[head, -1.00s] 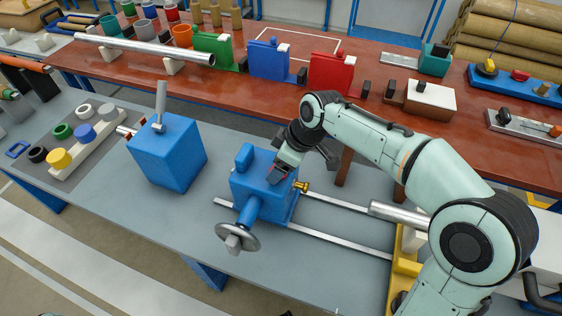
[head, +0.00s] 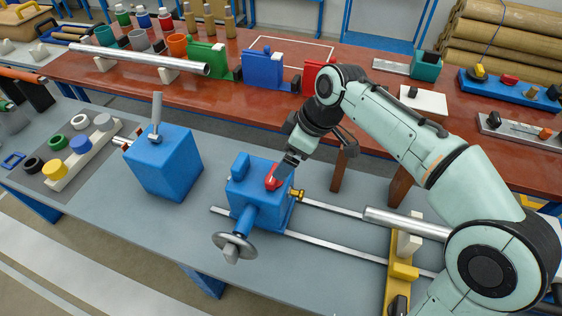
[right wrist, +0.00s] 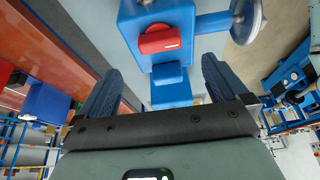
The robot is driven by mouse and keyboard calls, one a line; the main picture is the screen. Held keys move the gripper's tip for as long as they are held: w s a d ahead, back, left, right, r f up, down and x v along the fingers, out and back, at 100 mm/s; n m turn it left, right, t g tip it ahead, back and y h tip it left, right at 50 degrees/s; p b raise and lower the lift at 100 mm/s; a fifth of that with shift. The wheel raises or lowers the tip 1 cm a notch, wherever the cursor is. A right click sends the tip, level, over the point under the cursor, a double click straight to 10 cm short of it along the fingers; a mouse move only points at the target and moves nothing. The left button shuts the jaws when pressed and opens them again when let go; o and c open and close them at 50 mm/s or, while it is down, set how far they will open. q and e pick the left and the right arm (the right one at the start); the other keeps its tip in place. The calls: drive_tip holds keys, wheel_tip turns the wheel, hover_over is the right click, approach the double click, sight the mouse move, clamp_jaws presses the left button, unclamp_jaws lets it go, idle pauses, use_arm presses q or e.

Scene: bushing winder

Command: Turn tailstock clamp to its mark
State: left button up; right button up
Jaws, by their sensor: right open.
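The blue tailstock (head: 247,200) stands on two rails on the grey bench, with a grey handwheel (head: 234,247) at its front. Its red clamp (head: 273,178) sits on top and also shows in the right wrist view (right wrist: 160,41), with a small white line on it. A separate mark cannot be made out. My right gripper (head: 288,166) is just behind and above the clamp. In the right wrist view my right gripper (right wrist: 160,72) is open, its dark fingers apart and empty, with the clamp beyond the gap between them. My left gripper is not in view.
A blue headstock block (head: 165,165) with an upright grey lever stands left of the tailstock. A brass fitting (head: 296,194) is at the tailstock's right side. A yellow stand (head: 398,270) and a grey bar (head: 395,220) lie to the right. The red-brown table (head: 440,140) runs behind.

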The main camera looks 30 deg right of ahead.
drive_tip(key=v, duration=0.4)
drive_tip(key=shift+r+p, duration=0.15)
drive_tip(key=shift+p, duration=0.15)
